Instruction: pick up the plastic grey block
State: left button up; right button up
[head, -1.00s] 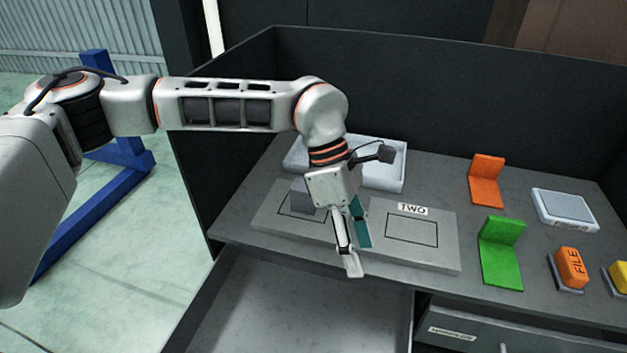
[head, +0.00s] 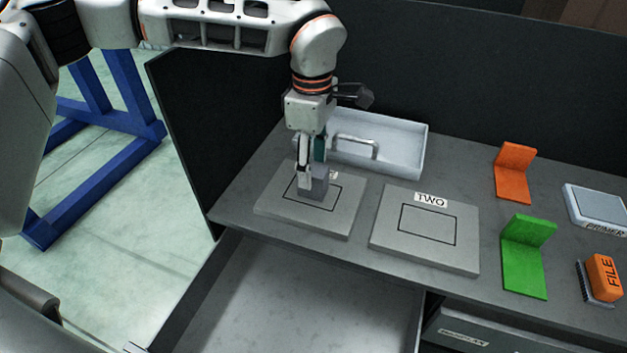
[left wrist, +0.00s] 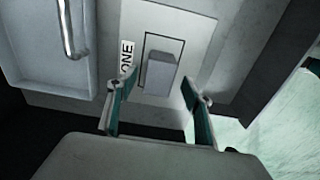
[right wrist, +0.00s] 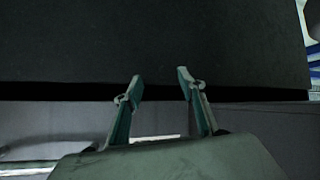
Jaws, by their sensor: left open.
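The grey block (head: 316,188) stands on the left pad (head: 340,222), inside its outlined rectangle. In the left wrist view the block (left wrist: 161,72) sits beside the label ONE, just beyond the fingertips. My left gripper (head: 311,172) is right over and behind the block in the head view, partly covering it. In the left wrist view its fingers (left wrist: 152,88) are spread to either side of the block's near end; contact cannot be told. My right gripper (right wrist: 160,78) is open and empty in the right wrist view, facing a dark panel.
A pale tray (head: 400,148) with a handle stands behind the pads. The pad TWO (head: 428,257) is bare. Orange (head: 514,172) and green (head: 524,257) brackets, a primer pad (head: 596,208) and an orange FILE block (head: 603,277) stand right. An open drawer (head: 290,300) lies below.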

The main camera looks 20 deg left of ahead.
pick_arm(q)
notch_tip(320, 180, down, 3)
jog(key=shift+w+r, duration=0.1)
jog(key=shift+r, duration=0.15)
jog(key=c, duration=1.3)
jog(key=shift+r, duration=0.1)
